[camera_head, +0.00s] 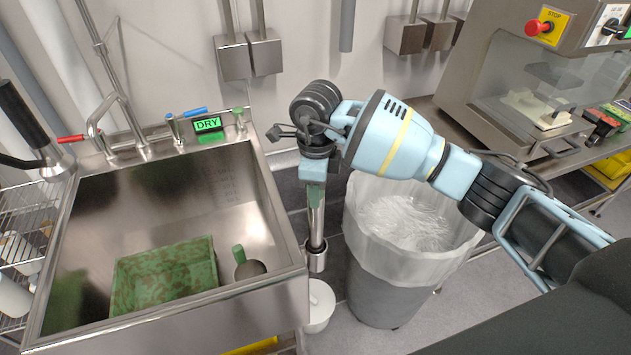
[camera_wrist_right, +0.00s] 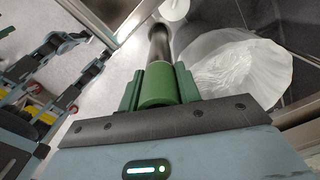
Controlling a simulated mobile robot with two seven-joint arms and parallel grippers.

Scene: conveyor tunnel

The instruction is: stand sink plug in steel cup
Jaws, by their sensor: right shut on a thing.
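My right gripper (camera_head: 316,168) is in the head view just right of the sink, pointing down. It is shut on the green top of the sink plug (camera_head: 317,205), which also shows in the right wrist view (camera_wrist_right: 158,88). The plug is a long steel tube hanging upright from the fingers. At its lower end is a short, wider steel cylinder with a dark rim, apparently the steel cup (camera_head: 317,262), beside the sink's right wall. I cannot tell whether the tube's end is inside it or just above. My left gripper is not in view.
A lined waste bin (camera_head: 385,285) stands close on the right. A white bucket (camera_head: 320,308) is on the floor below.

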